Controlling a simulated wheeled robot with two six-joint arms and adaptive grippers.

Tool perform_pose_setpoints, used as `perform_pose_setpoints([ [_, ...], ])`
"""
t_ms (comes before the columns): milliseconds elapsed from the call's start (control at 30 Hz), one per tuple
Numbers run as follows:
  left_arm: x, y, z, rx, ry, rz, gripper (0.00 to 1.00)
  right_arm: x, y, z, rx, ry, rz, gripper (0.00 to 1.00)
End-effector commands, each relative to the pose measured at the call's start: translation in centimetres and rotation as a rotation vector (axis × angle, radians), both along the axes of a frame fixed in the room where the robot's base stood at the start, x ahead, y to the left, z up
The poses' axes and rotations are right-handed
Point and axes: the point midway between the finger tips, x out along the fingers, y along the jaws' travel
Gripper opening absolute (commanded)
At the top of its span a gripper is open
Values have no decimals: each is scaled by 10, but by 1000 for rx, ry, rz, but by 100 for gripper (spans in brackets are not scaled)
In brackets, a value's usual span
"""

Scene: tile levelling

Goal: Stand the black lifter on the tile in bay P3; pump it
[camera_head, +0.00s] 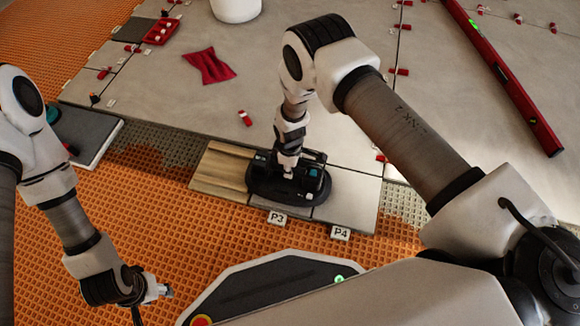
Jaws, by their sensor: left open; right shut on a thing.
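The black lifter (262,188), with a round black base, stands on the strip of tiles at the labels P3 (277,218) and P4 (340,233). Its base covers much of the grey tile at P3 (258,213) and appears to reach the P4 side. My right gripper (287,172) comes down from above and is shut on the lifter; its fingertips are partly hidden against the black body. My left gripper (150,292) is open and empty, low over the orange mat at the lower left, well apart from the lifter.
A wood-look tile (219,171) lies left of the lifter. A red cloth (209,66), a white bucket (236,8), a red tray (161,31) and a long red level (505,75) lie on the pale tiles. Small red clips dot the joints. A grey slab (88,137) lies at left.

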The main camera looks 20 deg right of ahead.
Motion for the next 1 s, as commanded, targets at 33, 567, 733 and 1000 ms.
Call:
perform_pose_setpoints([
  [33, 0, 0, 0, 0, 0, 0, 47, 1, 0, 1, 0, -1, 0, 0],
  [567, 0, 0, -2, 0, 0, 0, 47, 1, 0, -3, 0, -1, 0, 0],
  [733, 0, 0, -4, 0, 0, 0, 47, 1, 0, -5, 0, -1, 0, 0],
  [1000, 0, 0, -5, 0, 0, 0, 47, 1, 0, -7, 0, -1, 0, 0],
])
